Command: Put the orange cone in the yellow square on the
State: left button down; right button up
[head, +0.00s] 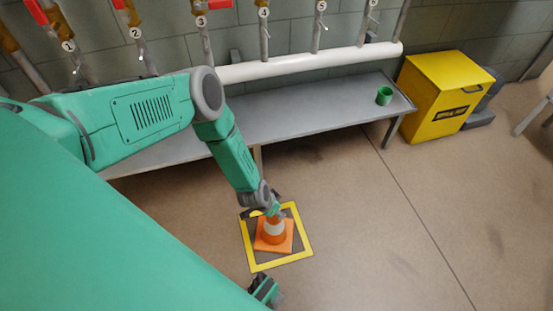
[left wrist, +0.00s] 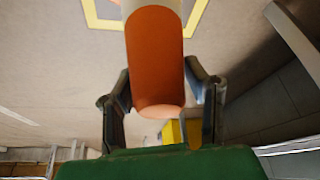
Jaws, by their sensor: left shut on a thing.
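The orange cone (head: 273,233) with a white band is upright, its square base seen inside the yellow square outline (head: 303,229) on the floor. I cannot tell whether the base touches the floor. My left gripper (head: 268,207) is shut on the cone's upper part from above. In the left wrist view the cone (left wrist: 155,55) lies between the two fingers of my left gripper (left wrist: 163,92), and its base is out of frame. Part of the yellow square (left wrist: 104,24) shows behind the cone there.
A grey bench (head: 290,118) runs along the wall with a green cup (head: 384,96) at its right end. A yellow bin (head: 440,97) stands right of it. Numbered pipes and a white pipe (head: 310,64) are above the bench. The floor right of the square is clear.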

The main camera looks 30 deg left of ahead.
pick_arm(q)
jog(key=shift+w, duration=0.1)
jog(key=c, duration=0.9)
grip_release()
jog(key=p+v, duration=0.6)
jog(key=v, duration=0.6)
jog(key=s+d+r+g, duration=0.2)
jog(key=s+d+r, duration=0.3)
jog(key=s+r, duration=0.25)
jog(key=s+a+r+n+g+y, duration=0.1)
jog(key=s+a+r+n, duration=0.2)
jog(key=s+r, duration=0.7)
jog(key=shift+s+a+r+g, duration=0.3)
jog(key=shift+s+a, duration=0.45)
jog(key=shift+a, duration=0.3)
